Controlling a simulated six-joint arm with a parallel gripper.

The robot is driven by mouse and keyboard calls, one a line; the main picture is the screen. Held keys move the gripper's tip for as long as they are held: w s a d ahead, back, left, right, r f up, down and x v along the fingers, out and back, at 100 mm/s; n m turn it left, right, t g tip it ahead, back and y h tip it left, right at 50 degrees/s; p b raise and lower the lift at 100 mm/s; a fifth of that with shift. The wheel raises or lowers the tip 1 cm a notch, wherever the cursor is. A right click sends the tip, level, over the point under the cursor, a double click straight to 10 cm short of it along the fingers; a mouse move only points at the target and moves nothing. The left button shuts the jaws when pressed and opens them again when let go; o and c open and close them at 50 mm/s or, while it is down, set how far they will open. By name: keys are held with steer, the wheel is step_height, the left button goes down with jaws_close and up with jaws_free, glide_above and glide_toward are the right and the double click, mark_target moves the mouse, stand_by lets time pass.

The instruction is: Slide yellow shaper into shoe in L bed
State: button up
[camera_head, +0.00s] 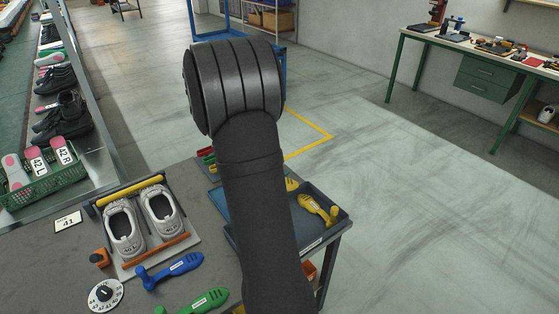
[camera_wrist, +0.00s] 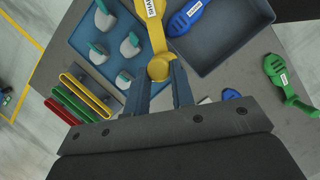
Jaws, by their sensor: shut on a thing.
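My gripper (camera_wrist: 160,85) is shut on the round knob end of a yellow shaper (camera_wrist: 152,30) in the wrist view. The labelled body points away from the jaws, over the edge between two blue trays. My arm hides the gripper in the head view. A yellow shaper (camera_head: 316,207) shows right of the arm there, with another bit of yellow beside the arm; I cannot tell which is held. Two light grey shoes sit side by side in a fixture: the left shoe (camera_head: 123,230) and the right shoe (camera_head: 162,211). Their openings look empty.
A blue shaper (camera_head: 175,268) and a green shaper (camera_head: 206,301) lie in front of the fixture, near a round dial (camera_head: 105,295). A "41" card (camera_head: 67,222) lies to its left. Another blue shaper (camera_wrist: 188,16) lies in the deep tray (camera_wrist: 240,45). Coloured bars (camera_wrist: 85,97) stand nearby.

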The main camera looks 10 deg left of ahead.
steer(key=s+a+r+n+t+y, duration=0.1)
steer(key=s+a+n+t+y, duration=0.1)
steer(key=s+a+n, duration=0.9)
steer(key=s+a, duration=0.1)
steer(key=a, duration=0.3)
steer(key=shift+r+n+y, duration=0.4)
steer(key=s+a+n, duration=0.2)
steer(key=s+a+n+y, duration=0.1)
steer(key=s+n, duration=0.1)
steer(key=s, duration=0.1)
steer(key=s+a+n, duration=0.2)
steer(key=shift+s+a+r+y, duration=0.25)
steer(key=shift+a+r+y, duration=0.05)
steer(key=shift+r, duration=0.1)
steer(key=s+a+n+g+y, duration=0.1)
steer(key=s+a+n, duration=0.4)
steer(key=s, duration=0.4)
steer(key=shift+w+a+f+n+g+h, duration=0.6)
steer(key=shift+w+a+f+g+h, duration=0.75)
steer(key=shift+w+a+f, duration=2)
steer(key=shift+w+f+t+y, duration=0.25)
steer(key=shift+f+t+y, duration=0.35)
steer(key=shift+f, duration=0.35)
steer(key=shift+w+f+t+y, duration=0.25)
steer(key=shift+f+t+y, duration=0.35)
steer(key=shift+f, duration=0.4)
steer(key=shift+w+f+t+y, duration=0.25)
steer(key=shift+f+t+y, duration=0.35)
steer(key=shift+f, duration=0.35)
